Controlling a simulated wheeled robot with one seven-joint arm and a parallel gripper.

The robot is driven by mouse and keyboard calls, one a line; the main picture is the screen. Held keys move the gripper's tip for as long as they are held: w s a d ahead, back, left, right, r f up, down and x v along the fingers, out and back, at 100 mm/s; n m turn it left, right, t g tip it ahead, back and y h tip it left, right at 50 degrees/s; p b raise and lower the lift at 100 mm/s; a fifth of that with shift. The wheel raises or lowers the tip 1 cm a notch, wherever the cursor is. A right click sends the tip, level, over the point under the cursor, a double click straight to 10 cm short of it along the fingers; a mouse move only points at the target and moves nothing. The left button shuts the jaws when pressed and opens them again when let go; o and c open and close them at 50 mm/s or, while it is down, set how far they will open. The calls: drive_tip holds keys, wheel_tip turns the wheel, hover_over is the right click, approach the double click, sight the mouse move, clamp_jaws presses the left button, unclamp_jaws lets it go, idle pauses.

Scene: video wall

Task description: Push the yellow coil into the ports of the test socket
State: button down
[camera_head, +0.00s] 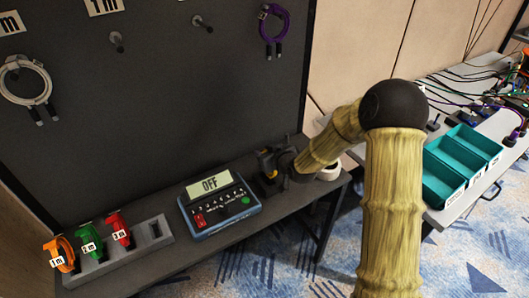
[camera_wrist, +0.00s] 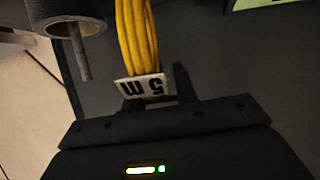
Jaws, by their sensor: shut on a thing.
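In the head view my gripper (camera_head: 276,168) is low over the dark shelf, just right of the tester, and only a little of the coil shows there. The tester (camera_head: 218,207) has a display reading OFF. I cannot clearly make out the test socket or its ports. The coil's plug ends are hidden, so I cannot tell whether they touch anything.
A rack (camera_head: 152,236) at the shelf's left holds orange, green and red coils. A pale coil (camera_head: 27,84) and a purple coil (camera_head: 272,30) hang on the board. A white ring-shaped thing (camera_head: 329,173) is right of my gripper. Teal bins (camera_head: 447,183) stand on a right-hand table.

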drive_tip(key=shift+f+b, duration=0.45)
idle(0.3)
drive_tip(key=c, duration=1)
unclamp_jaws()
drive_tip(key=v, duration=1.7)
drive_tip(key=shift+d+p, duration=0.15)
drive_tip(key=shift+p, duration=0.2)
